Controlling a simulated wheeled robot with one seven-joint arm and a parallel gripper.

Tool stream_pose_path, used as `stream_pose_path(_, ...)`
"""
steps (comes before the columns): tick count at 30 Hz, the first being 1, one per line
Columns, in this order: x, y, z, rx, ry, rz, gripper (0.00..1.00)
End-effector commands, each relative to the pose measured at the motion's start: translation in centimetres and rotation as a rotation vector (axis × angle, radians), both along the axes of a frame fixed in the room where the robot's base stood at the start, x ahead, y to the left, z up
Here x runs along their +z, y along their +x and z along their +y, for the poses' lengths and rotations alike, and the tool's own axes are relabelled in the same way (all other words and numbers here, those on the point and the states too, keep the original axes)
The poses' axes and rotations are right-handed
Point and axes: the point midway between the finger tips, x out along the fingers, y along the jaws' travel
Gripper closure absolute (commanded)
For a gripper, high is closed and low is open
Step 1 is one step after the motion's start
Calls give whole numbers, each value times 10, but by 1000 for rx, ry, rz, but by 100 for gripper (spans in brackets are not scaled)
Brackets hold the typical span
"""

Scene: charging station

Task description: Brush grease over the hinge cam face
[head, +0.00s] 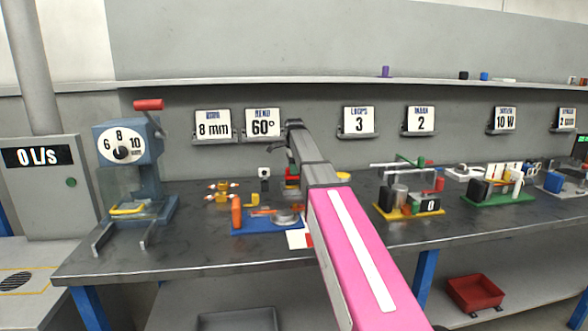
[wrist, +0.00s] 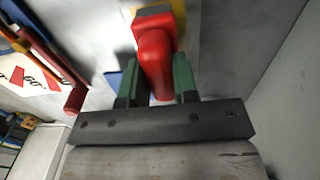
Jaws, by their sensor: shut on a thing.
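My gripper (wrist: 157,66) has green fingers in the wrist view. They are shut on a red handle-like piece (wrist: 155,50) with a rounded near end and a dark grey far end. I cannot tell whether it is the grease brush. In the head view my pink and grey arm reaches over the bench, and a small red and green patch (head: 292,173) shows beside its wrist. The arm hides part of this area. A blue board (head: 262,229) carries an orange cylinder (head: 236,215) and a round metal part (head: 287,216). The hinge cam face cannot be made out.
A blue press with a dial (head: 123,148) stands at the left. Yellow pieces (head: 222,195) sit behind the blue board. A yellow-based fixture (head: 408,208) and a green-based fixture (head: 497,196) stand to the right. A shelf (head: 250,83) runs along the wall. The bench front left is clear.

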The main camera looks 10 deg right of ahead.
Motion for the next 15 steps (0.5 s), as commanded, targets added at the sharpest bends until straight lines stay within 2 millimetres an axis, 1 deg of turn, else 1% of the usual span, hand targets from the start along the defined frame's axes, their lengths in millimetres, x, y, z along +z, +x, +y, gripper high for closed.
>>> stream_pose_path(15,-9,0,0,0,0,0,92)
